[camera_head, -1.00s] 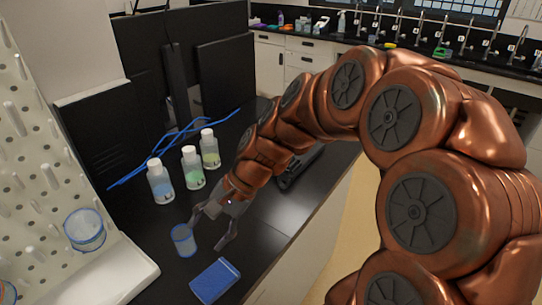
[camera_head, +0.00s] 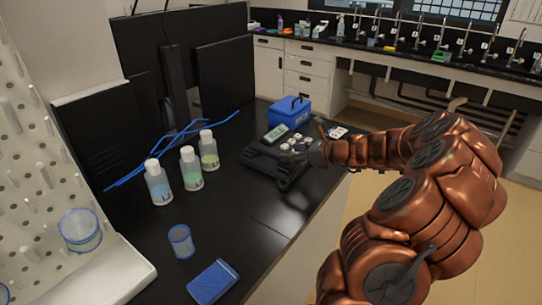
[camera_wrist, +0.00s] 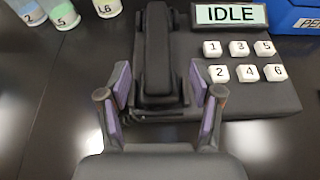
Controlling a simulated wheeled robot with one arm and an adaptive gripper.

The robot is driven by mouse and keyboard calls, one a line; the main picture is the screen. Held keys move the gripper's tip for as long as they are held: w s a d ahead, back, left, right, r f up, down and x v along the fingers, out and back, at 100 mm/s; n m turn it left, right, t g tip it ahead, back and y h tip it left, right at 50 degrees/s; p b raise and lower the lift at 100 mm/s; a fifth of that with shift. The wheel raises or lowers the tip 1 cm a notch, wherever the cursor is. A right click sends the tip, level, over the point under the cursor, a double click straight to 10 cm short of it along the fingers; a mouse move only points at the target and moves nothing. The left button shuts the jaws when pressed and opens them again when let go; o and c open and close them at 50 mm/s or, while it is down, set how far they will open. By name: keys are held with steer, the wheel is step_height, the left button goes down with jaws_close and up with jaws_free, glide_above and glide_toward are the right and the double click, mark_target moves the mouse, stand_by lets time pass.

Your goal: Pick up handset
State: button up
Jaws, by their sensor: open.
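The black handset (camera_wrist: 158,55) lies on its black phone base (camera_wrist: 255,98) in the wrist view, running away from me along the base's left side. My gripper (camera_wrist: 160,95) is open, with its purple-padded fingers to the left and right of the handset's near end and a gap on both sides. In the head view the phone base (camera_head: 258,160) sits on the black counter, with my gripper at its right side. The handset is hard to tell from the base there.
The base has white number keys (camera_wrist: 244,60) and a display (camera_wrist: 231,15) reading IDLE. A blue box (camera_head: 289,112) stands behind it. Several capped bottles (camera_head: 190,168) stand to the left, near blue tubing (camera_head: 165,150). A blue cup (camera_head: 181,241) and blue case (camera_head: 213,282) are nearer.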

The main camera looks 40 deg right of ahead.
mark_target(278, 153)
steer(key=shift+p+x, duration=0.35)
steer(key=shift+x, duration=1.1)
steer(key=shift+p+x, duration=0.35)
steer(key=shift+x, duration=1.7)
steer(key=shift+a+r, duration=0.1)
steer(key=shift+a, duration=0.05)
jaws_close()
